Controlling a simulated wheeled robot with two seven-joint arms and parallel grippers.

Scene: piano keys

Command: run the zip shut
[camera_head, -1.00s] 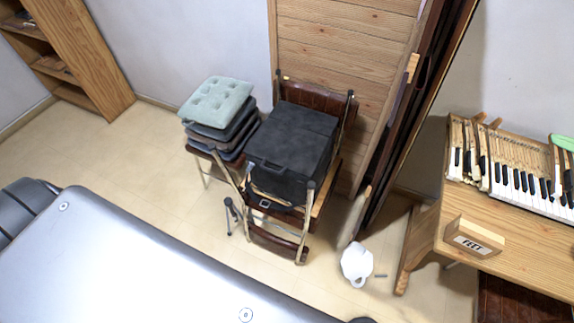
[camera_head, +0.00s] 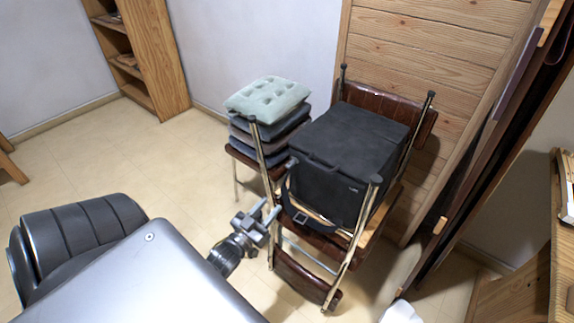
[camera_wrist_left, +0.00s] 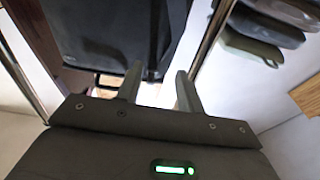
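A black soft-sided bag (camera_head: 347,155) sits on a folding chair with chrome legs and a dark red seat. Its top lid looks closed; I cannot make out the zip or its pull. A strap with a buckle hangs at its front left. My left gripper (camera_head: 268,212) is just left of and in front of the chair, its fingers apart and empty. In the left wrist view, the open fingers (camera_wrist_left: 158,85) point towards the bag (camera_wrist_left: 112,35), with a gap to it. My right gripper is not in view.
A stack of cushions with a pale green one (camera_head: 267,98) on top stands on another chair at the left. Chrome chair legs (camera_head: 350,245) rise close to my left gripper. A wooden shelf (camera_head: 155,60) stands at the back left. Floor is clear at the left.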

